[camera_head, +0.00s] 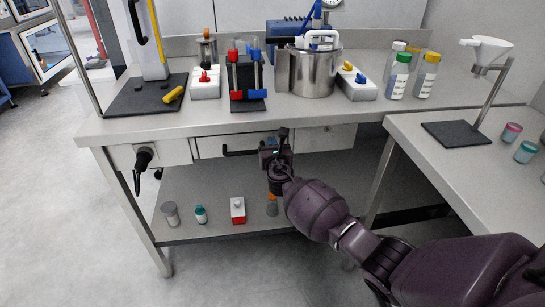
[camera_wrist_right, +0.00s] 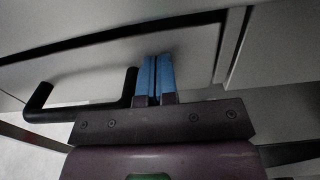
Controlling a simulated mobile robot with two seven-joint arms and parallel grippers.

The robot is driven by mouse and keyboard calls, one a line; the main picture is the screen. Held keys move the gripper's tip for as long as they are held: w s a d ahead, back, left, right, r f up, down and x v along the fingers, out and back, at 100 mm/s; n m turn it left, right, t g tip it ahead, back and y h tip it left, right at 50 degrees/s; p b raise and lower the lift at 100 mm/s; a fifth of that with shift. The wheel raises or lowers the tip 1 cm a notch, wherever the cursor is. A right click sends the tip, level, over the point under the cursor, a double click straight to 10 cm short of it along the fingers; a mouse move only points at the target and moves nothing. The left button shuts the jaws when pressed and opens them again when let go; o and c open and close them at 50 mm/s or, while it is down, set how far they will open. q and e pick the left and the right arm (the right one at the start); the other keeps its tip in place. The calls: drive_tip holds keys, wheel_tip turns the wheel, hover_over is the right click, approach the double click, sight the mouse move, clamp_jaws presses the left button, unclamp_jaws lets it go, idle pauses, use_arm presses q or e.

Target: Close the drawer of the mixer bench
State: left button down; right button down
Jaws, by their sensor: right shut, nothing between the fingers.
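The mixer bench (camera_head: 190,122) has a light grey drawer (camera_head: 213,143) under its top, with a black bar handle (camera_head: 240,153). The drawer front looks nearly level with the panels beside it; I cannot tell how far out it stands. My right gripper (camera_head: 283,135) is at the right end of the drawer front, with its fingers together and empty. In the right wrist view the blue fingertips (camera_wrist_right: 156,75) point at the drawer front (camera_wrist_right: 105,65), just right of the handle (camera_wrist_right: 80,112); whether they touch it is unclear. My left gripper does not show.
Above the drawer, the top carries a tube rack (camera_head: 246,75), a steel pot (camera_head: 312,75) and bottles. Small containers stand on the lower shelf (camera_head: 190,190), including a red and white one (camera_head: 238,210). A second table (camera_head: 420,155) is at the right. The floor at left is clear.

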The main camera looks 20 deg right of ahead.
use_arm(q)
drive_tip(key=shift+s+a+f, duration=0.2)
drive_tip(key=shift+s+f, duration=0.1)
use_arm(e)
drive_tip(key=shift+w+d+r, duration=0.15)
drive_tip(key=shift+w+d, duration=0.05)
drive_tip(key=shift+w, duration=0.25)
drive_tip(key=shift+w+d+r, duration=0.15)
drive_tip(key=shift+w, duration=0.25)
